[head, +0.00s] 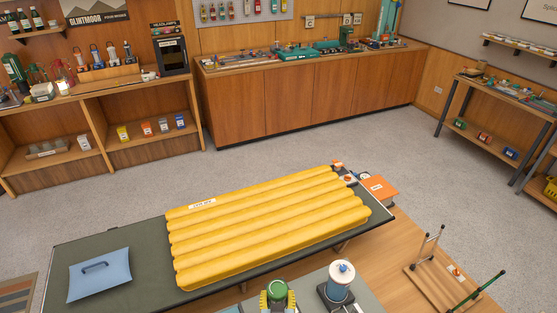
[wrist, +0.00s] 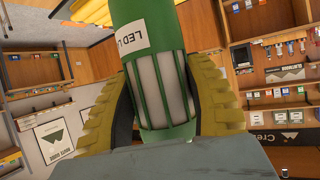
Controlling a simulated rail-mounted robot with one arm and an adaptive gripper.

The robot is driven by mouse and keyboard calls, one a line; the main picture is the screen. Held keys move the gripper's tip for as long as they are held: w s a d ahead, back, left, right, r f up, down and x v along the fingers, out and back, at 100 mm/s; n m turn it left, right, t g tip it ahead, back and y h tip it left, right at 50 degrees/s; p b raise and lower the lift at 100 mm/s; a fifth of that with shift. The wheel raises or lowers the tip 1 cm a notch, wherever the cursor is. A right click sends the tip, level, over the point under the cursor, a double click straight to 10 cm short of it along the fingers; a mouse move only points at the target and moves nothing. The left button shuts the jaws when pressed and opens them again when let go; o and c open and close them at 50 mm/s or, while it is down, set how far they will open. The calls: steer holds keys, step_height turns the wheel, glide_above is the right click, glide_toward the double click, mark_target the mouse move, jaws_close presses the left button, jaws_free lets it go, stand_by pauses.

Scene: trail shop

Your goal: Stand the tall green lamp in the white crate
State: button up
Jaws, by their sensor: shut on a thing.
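A green lamp (head: 277,288) shows at the bottom edge of the head view, between the yellow-padded fingers of my gripper (head: 277,299). In the wrist view the green lamp (wrist: 158,85) fills the middle, with a pale inner tube behind green bars and a white label with "LED" on it. The ribbed yellow fingers of my gripper (wrist: 160,80) press on it from both sides. Its ends are cut off or hidden, so its full height cannot be told. I cannot make out a white crate in either view.
A yellow air mattress (head: 265,225) covers much of the dark green table (head: 110,243). A blue lid-like piece with a handle (head: 100,274) lies at its left end. A white-and-blue canister (head: 341,282) stands right of my gripper. An orange box (head: 378,189) is at the table's right end.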

steer(key=s+r+p, duration=0.1)
steer(key=r+p, duration=0.2)
steer(key=s+r+p, duration=0.2)
steer(key=r+p, duration=0.2)
steer(key=s+r+p, duration=0.1)
steer(key=r+p, duration=0.3)
steer(key=shift+s+d+r, duration=0.15)
steer(key=shift+s+r, duration=0.05)
